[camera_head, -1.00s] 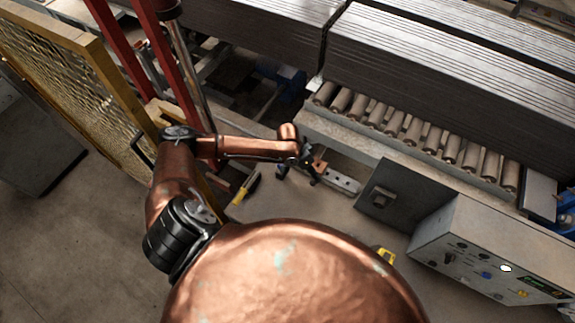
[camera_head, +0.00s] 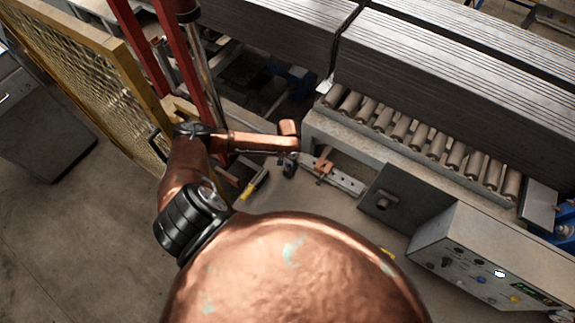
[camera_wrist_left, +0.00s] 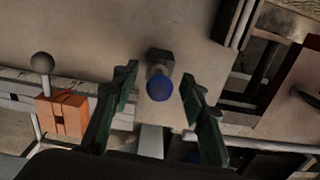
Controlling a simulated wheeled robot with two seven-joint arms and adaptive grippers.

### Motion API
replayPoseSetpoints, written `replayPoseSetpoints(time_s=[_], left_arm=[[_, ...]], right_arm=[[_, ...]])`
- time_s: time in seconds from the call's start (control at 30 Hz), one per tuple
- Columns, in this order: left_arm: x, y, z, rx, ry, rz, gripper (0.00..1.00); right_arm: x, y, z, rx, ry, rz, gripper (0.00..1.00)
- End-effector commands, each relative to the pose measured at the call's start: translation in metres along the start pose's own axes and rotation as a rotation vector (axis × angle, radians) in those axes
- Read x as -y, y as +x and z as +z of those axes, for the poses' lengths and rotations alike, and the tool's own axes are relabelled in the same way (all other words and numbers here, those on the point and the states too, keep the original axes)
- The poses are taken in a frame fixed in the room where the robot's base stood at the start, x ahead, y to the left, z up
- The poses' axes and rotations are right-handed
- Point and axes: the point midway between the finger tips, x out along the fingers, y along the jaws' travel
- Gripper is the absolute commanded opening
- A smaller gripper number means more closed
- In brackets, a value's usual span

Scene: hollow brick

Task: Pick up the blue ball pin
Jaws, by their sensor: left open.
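The blue ball pin (camera_wrist_left: 160,88) shows in the left wrist view as a round blue ball in front of a small grey block. My left gripper (camera_wrist_left: 160,79) is open, with one dark green finger on each side of the ball. Gaps show between the ball and both fingers, so it is not gripped. In the head view the left gripper (camera_head: 291,166) is a small dark shape at the end of my copper arm, and I cannot make out the pin there. My right gripper is not in view.
An orange block (camera_wrist_left: 63,115) and a grey ball-topped lever (camera_wrist_left: 41,63) are left of the fingers in the wrist view. In the head view, a roller conveyor (camera_head: 420,140) and a control box (camera_head: 485,262) stand at right, a yellow mesh fence (camera_head: 85,75) at left.

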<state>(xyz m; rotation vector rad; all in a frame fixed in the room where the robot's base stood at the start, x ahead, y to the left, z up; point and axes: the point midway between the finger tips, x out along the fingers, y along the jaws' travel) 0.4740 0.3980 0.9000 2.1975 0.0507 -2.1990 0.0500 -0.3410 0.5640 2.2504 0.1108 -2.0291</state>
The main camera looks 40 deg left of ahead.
Motion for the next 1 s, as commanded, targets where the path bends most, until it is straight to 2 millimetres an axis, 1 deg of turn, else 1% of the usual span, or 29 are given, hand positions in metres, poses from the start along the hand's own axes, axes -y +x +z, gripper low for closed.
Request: replayPoseSetpoints(time_s=[0.03,0.13,0.37,0.9,0.93,1.0], left_arm=[[-0.0001,0.0053,-0.0001,0.001,0.0,-0.001,0.4],[-0.0004,0.0117,-0.0004,-0.001,0.0,0.0,0.4],[-0.0002,0.013,-0.0003,-0.001,0.001,0.0,0.4],[0.0,0.0127,-0.0003,-0.001,0.001,0.0,0.03],[0.0,0.0127,-0.0003,-0.001,0.001,0.0,0.01],[0.0,0.0127,-0.0003,-0.001,0.001,0.0,0.0]], right_arm=[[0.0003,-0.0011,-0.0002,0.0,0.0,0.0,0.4],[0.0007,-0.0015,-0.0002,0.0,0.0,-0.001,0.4],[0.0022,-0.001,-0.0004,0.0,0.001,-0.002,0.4],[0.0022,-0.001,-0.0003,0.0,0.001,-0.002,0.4],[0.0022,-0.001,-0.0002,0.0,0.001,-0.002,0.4],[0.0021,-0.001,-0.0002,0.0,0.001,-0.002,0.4]])
